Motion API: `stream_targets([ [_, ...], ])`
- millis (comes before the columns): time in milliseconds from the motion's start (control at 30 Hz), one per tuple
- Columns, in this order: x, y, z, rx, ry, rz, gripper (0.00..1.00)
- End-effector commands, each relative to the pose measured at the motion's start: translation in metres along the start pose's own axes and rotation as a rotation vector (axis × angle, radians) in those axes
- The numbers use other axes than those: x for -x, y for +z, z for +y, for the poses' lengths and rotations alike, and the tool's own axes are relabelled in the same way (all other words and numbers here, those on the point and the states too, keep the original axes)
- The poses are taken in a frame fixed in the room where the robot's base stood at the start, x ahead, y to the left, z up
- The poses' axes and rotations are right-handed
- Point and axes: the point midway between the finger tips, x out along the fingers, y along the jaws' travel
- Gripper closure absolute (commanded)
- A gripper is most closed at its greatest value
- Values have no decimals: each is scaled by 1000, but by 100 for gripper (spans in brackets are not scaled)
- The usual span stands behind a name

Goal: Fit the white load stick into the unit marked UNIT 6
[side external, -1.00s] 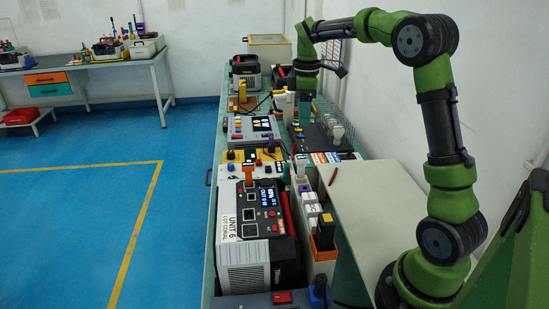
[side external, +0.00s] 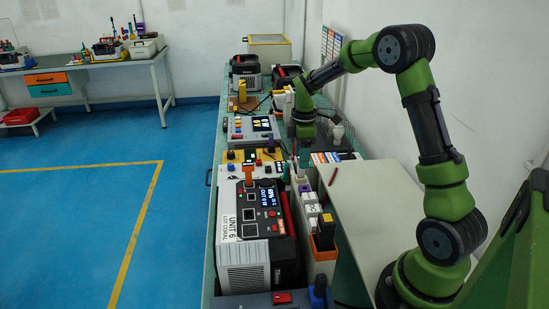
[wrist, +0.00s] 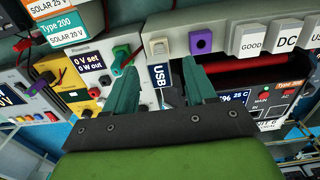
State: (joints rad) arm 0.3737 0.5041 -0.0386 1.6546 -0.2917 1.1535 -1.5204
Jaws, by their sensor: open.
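UNIT 6 (side external: 262,250) is a grey and black box with a lit screen and a white name label, on the near part of the bench in the side view. My gripper (wrist: 160,68) is open, its two teal fingers apart with nothing clearly held. It points down over the bench in the side view, beyond UNIT 6. A white stick end (wrist: 160,47) shows in a pale rail just beyond the fingertips, left of a purple one (wrist: 201,40). Whether this is the white load stick, I cannot tell. Several white-topped pieces (side external: 312,210) stand in the rack beside UNIT 6.
The pale rack (side external: 320,266) runs along UNIT 6's right side. An orange piece (side external: 249,176) stands at UNIT 6's far end. A bare pale board (side external: 372,205) lies right of the rack.

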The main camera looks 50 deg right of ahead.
Motion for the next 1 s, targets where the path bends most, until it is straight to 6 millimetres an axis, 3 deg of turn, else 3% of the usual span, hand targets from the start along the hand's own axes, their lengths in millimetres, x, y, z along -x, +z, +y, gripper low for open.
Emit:
stream_targets([
  [200,-27,0,0,-1,-2,-1,45],
  [600,-33,0,0,-1,0,0,45],
  [967,-33,0,0,-1,1,0,98],
  [1000,-33,0,0,-1,1,0,73],
])
